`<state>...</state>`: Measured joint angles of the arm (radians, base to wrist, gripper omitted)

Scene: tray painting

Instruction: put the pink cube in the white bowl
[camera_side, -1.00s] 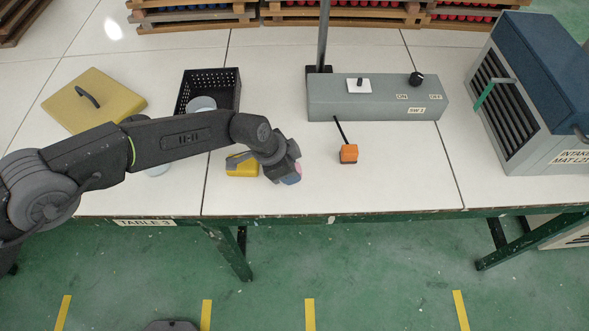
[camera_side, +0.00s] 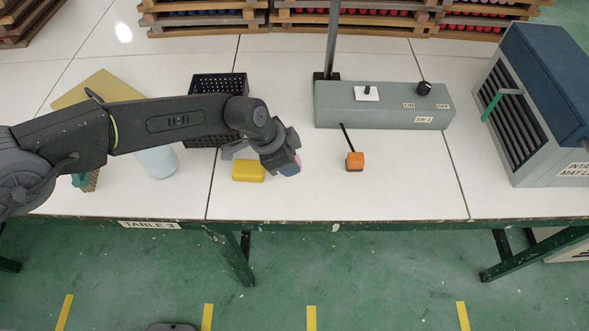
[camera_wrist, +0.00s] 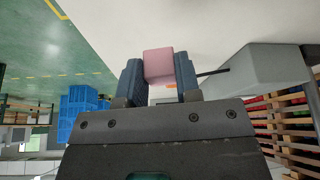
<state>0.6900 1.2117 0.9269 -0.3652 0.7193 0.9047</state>
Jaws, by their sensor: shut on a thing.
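The pink cube (camera_wrist: 159,63) is held between the two dark blue fingers of my gripper (camera_wrist: 159,82) in the wrist view. In the side view a small edge of pink shows at my gripper (camera_side: 291,168), above the table's front part and just right of a yellow block. No white bowl can be made out clearly now. My arm covers part of the table and the front of the black basket, so a bowl there would be hidden.
A pale blue-white round container (camera_side: 158,162) stands partly under my arm. The yellow block (camera_side: 248,171), black basket (camera_side: 218,82), orange block (camera_side: 355,160) and grey switch box (camera_side: 382,105) are nearby. A yellow board (camera_side: 98,89) lies at left. The table between orange block and vent unit (camera_side: 535,110) is clear.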

